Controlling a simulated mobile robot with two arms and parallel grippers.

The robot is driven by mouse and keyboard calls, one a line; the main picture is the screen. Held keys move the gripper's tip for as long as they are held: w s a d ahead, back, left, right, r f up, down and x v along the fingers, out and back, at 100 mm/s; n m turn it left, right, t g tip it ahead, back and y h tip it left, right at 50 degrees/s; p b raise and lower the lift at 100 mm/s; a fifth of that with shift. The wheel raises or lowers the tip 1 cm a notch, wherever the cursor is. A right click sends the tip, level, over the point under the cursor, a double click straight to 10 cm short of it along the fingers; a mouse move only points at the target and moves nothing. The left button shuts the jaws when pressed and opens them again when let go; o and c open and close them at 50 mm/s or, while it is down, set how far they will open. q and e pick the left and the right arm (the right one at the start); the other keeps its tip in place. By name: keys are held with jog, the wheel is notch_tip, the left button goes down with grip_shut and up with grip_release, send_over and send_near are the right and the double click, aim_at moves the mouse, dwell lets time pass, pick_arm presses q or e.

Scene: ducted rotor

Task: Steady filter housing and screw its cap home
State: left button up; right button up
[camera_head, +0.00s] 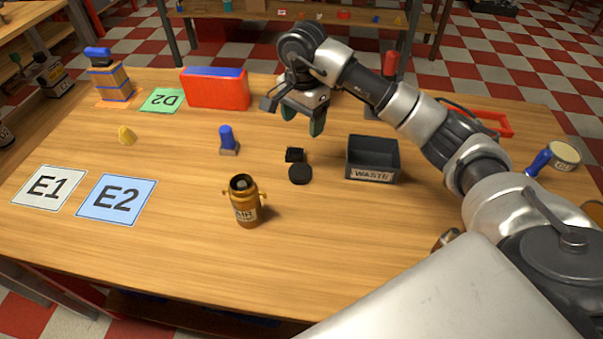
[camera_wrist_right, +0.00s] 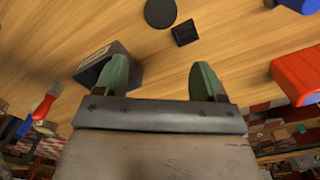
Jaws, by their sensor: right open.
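The filter housing (camera_head: 246,203) is a brass-coloured canister with side lugs and a pale label, upright on the table in the head view. Its dark top opening is uncovered. A black round disc (camera_head: 300,174), which looks like the cap, lies flat to the right of the housing; it also shows in the right wrist view (camera_wrist_right: 160,12). My right gripper (camera_head: 302,124) is open and empty above the table, behind the disc. Its two green fingers stand apart in the right wrist view (camera_wrist_right: 160,82). My left gripper is not in view.
A small black block (camera_head: 294,155) lies just behind the disc. A black WASTE bin (camera_head: 373,174) stands to the right. The front middle is clear beside mats E1 (camera_head: 73,190) and E2 (camera_head: 141,190).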

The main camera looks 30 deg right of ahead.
jog(key=b, duration=0.4)
send_over(301, 170)
notch_tip(301, 170, down, 5)
jog(key=shift+w+d, duration=0.15)
jog(key=shift+d, duration=0.2)
notch_tip(301, 170, down, 6)
jog(key=shift+r, duration=0.25)
jog(key=f, duration=0.2)
jog(key=a+f+p, duration=0.1)
jog(key=f, duration=0.1)
jog(key=shift+s, duration=0.25)
jog(key=shift+d+f, duration=0.1)
jog(key=shift+f, duration=0.5)
